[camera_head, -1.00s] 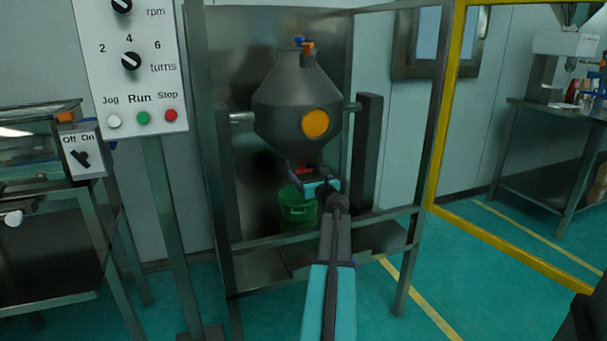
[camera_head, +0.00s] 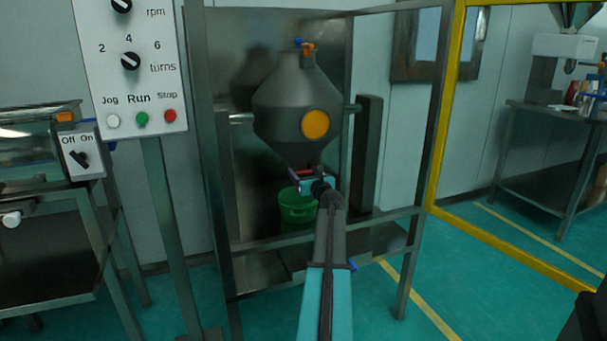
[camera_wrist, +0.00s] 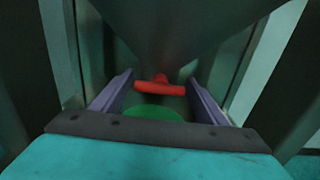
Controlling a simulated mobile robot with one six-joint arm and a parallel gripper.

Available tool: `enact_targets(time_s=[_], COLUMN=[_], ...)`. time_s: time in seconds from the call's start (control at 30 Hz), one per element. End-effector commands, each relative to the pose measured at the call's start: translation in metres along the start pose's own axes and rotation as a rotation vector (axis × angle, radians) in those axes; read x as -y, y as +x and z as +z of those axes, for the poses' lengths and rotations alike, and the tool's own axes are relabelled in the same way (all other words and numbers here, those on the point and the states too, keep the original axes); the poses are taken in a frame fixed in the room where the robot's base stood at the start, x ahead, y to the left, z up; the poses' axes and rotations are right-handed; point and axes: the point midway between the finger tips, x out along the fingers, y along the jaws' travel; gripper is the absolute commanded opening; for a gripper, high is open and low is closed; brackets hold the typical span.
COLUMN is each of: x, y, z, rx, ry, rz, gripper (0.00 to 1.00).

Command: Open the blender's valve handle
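The blender (camera_head: 297,105) is a dark grey double-cone vessel with an orange round cover, hung in a metal frame. Its red valve handle (camera_wrist: 160,86) shows in the wrist view as a crosswise bar under the cone, and as a small red piece (camera_head: 301,174) in the head view. My gripper (camera_wrist: 158,100) is open, with one purple finger on each side of the handle. The handle appears between or just beyond the fingertips; I cannot tell the exact depth. In the head view my wrist hides part of the outlet.
A green bucket (camera_head: 297,206) stands below the outlet, and its green shows between the fingers. Frame posts (camera_head: 367,150) stand close on the right. A control panel (camera_head: 131,65) is at left, a yellow-framed barrier (camera_head: 437,140) at right.

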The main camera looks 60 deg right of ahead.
Motion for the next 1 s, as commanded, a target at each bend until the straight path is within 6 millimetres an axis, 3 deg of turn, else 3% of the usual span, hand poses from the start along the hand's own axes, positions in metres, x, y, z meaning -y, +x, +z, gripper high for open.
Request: enact_targets(time_s=[0.07,0.97,1.0], x=[-0.0007,-0.0019,-0.0019], y=[0.0,0.0001,0.0001], z=[-0.0002,-0.0006,-0.0006], rx=[0.0,-0.001,-0.001], ry=[0.0,0.133,0.133], rz=[0.002,0.005,0.005], gripper=[0.45,0.45,0.72])
